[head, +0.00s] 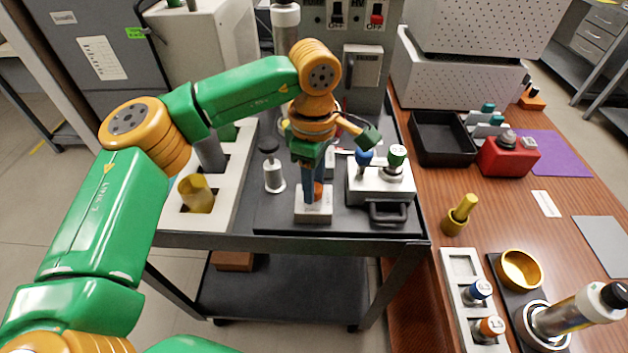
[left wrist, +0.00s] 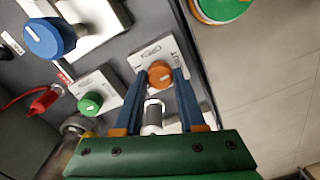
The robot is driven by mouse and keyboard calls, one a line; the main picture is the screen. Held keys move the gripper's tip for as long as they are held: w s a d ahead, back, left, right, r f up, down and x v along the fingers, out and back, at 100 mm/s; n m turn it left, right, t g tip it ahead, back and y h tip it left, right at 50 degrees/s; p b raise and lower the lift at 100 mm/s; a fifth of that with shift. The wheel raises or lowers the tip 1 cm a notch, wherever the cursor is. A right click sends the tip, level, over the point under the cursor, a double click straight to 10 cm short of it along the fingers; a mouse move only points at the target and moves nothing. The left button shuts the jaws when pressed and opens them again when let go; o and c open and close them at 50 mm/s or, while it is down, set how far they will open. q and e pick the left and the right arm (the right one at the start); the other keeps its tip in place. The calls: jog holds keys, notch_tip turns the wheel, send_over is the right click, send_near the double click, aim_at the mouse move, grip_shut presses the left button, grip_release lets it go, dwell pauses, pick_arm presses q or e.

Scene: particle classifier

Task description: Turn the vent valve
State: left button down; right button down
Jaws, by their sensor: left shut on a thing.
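The orange knob (head: 318,190) sits on a white block (head: 313,213) near the front edge of the cart top. It also shows in the left wrist view (left wrist: 160,74), on a white labelled plate (left wrist: 152,50). My left gripper (head: 311,192) points down over this block. Its two blue fingers (left wrist: 161,76) stand on either side of the orange knob and are shut on it. In the head view the fingers partly hide the knob. The label's small print is hard to read. My right gripper is in neither view.
A white box with blue and green knobs (head: 381,184) stands just right of the gripper. A green knob (left wrist: 90,103) on another plate is nearby. The wooden table (head: 440,260) is at the right.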

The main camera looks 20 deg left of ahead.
pick_arm(q)
jog(key=n, duration=0.4)
jog(key=shift+b, duration=0.4)
jog(key=n, duration=0.5)
jog(key=shift+b, duration=0.3)
jog(key=n, duration=0.4)
jog(key=shift+b, duration=0.35)
jog(key=shift+n, duration=2.1)
jog(key=c, duration=0.5)
grip_release()
jog(key=shift+r, duration=0.1)
